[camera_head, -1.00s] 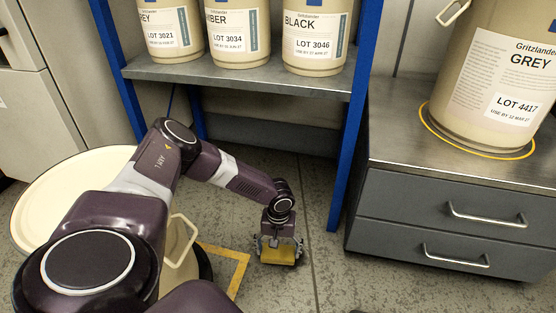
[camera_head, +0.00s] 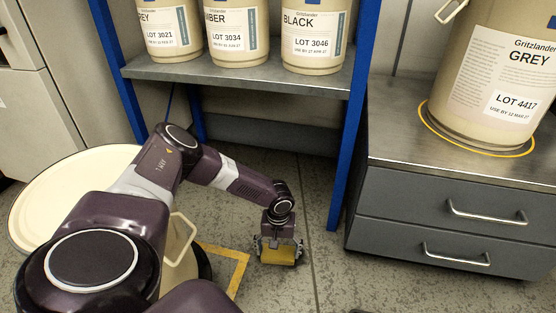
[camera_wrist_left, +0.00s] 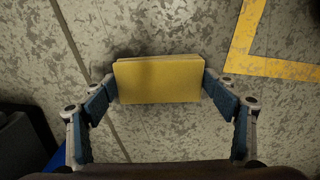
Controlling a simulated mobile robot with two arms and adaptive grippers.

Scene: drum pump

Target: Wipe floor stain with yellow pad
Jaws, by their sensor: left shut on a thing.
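The yellow pad (camera_head: 278,255) is low over the grey floor, between the shelf's blue post and the yellow floor marking. My left gripper (camera_head: 279,246) points down and is shut on it. In the left wrist view the pad (camera_wrist_left: 158,80) sits between the two fingers (camera_wrist_left: 162,90), one at each end. Whether the pad touches the floor I cannot tell. A dark smudge (camera_wrist_left: 122,58) shows on the floor at the pad's upper left edge in the left wrist view; it may be stain or shadow. My right gripper is not in view.
A large cream drum (camera_head: 85,165) stands at the left, partly behind my arm. A shelf (camera_head: 240,82) with blue posts holds several labelled tubs. A grey drawer cabinet (camera_head: 440,220) stands at the right with a GREY tub (camera_head: 495,80) on it. Yellow tape (camera_head: 238,273) marks the floor.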

